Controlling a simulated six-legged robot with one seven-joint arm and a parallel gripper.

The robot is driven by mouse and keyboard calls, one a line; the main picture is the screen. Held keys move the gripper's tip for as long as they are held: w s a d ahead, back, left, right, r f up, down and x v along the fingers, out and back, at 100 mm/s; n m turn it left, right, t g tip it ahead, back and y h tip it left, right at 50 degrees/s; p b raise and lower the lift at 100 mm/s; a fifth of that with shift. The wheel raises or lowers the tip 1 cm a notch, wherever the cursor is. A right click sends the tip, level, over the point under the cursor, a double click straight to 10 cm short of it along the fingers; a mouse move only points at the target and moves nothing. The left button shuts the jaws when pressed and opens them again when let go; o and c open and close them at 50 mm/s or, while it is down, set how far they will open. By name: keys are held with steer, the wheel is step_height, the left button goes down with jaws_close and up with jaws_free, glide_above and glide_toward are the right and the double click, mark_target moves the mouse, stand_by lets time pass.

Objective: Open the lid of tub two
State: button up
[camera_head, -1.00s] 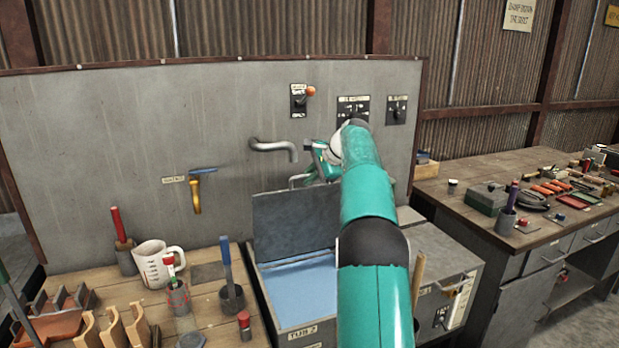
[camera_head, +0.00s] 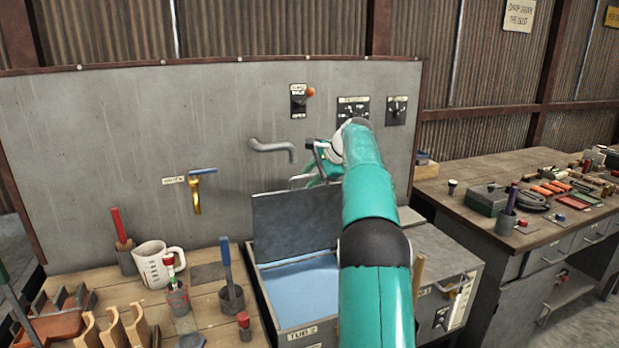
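Tub two (camera_head: 305,335), a grey metal box labelled "TUB 2", stands in the bench with light blue liquid (camera_head: 303,290) inside. Its grey lid (camera_head: 290,222) is raised and stands near upright at the back of the tub. A bar handle (camera_head: 298,181) shows at the lid's top edge. My gripper (camera_head: 316,172) is behind and above the lid's upper edge, close to the handle. My arm covers the right part of the tub and lid. The fingers are small and partly hidden, so I cannot tell whether they grip the handle.
A bent spout (camera_head: 273,147) sticks out of the panel just left of my gripper. A brass tap (camera_head: 196,192) is further left. A measuring jug (camera_head: 157,265) and tool pots stand on the left bench. A grey closed unit (camera_head: 445,265) stands right of my arm.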

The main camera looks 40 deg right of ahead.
steer(key=v, duration=1.3)
steer(key=shift+a, duration=0.1)
steer(key=s+a+n+g+h, duration=0.1)
steer(key=s+a+n, duration=0.3)
steer(key=a, duration=1)
steer(key=s+a+n+g, duration=0.1)
steer(key=s+a+n, duration=0.3)
steer(key=a, duration=1)
steer(key=s+a+f+n, duration=0.5)
steer(key=s+a+f, duration=0.2)
steer(key=s+f, duration=0.2)
steer(key=s+a+f+n+h, duration=0.1)
steer(key=s+a+f+n, duration=0.5)
steer(key=s, duration=0.6)
step_height(320, 180, down, 3)
steer(key=shift+a+f+n+g+h, duration=0.1)
steer(key=shift+a+n+g+h, duration=0.25)
steer(key=shift+a, duration=0.75)
